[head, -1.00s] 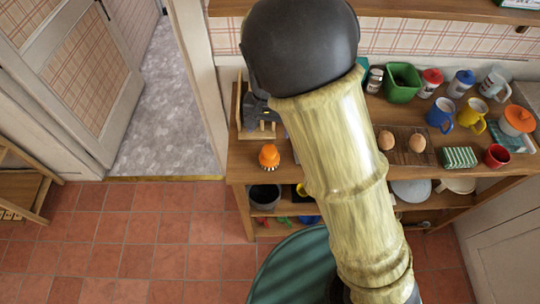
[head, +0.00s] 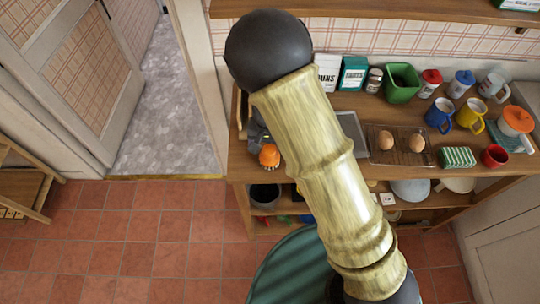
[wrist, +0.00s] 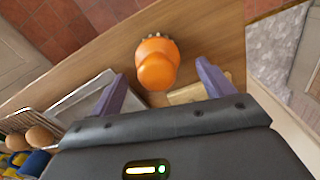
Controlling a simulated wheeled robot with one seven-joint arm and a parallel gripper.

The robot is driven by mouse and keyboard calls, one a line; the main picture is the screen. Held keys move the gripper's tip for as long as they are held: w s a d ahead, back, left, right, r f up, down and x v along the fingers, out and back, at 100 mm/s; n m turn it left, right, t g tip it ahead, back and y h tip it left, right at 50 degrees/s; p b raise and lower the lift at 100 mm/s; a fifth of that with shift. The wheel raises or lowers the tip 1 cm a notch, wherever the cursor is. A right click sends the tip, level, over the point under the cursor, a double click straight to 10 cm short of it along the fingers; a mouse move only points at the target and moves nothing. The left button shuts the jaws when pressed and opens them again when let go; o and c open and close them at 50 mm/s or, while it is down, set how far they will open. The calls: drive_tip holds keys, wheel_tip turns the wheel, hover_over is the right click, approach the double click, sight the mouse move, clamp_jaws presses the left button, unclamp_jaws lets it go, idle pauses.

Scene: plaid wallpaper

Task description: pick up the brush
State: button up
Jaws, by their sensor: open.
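The orange brush (head: 269,155) stands near the left front of the wooden counter (head: 360,180) in the head view. In the wrist view the brush (wrist: 157,62) shows its rounded orange body, with dark bristles at its far edge. My gripper (wrist: 161,72) is open, its two purple fingers apart, one to each side of the brush in the picture. Nothing is held. Whether the fingers are level with the brush or above it I cannot tell. In the head view my arm hides most of the gripper.
A grey-white tray (wrist: 75,98) lies left of the brush in the wrist view, with a wire rack and two eggs (head: 401,141) beyond. A wooden piece (wrist: 188,94) lies close to the brush. Mugs and a green bin (head: 402,83) stand at the back right.

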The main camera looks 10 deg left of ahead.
sight(270, 149)
wheel_tip(270, 149, down, 5)
drive_tip(key=shift+s+d+r+p, duration=0.15)
drive_tip(key=shift+r+p, duration=0.05)
drive_tip(key=shift+p, duration=0.2)
drive_tip(key=c, duration=1.2)
drive_tip(key=shift+o, duration=0.2)
wheel_tip(270, 149, up, 10)
drive_tip(key=shift+r+b, duration=0.1)
drive_tip(key=shift+b, duration=0.4)
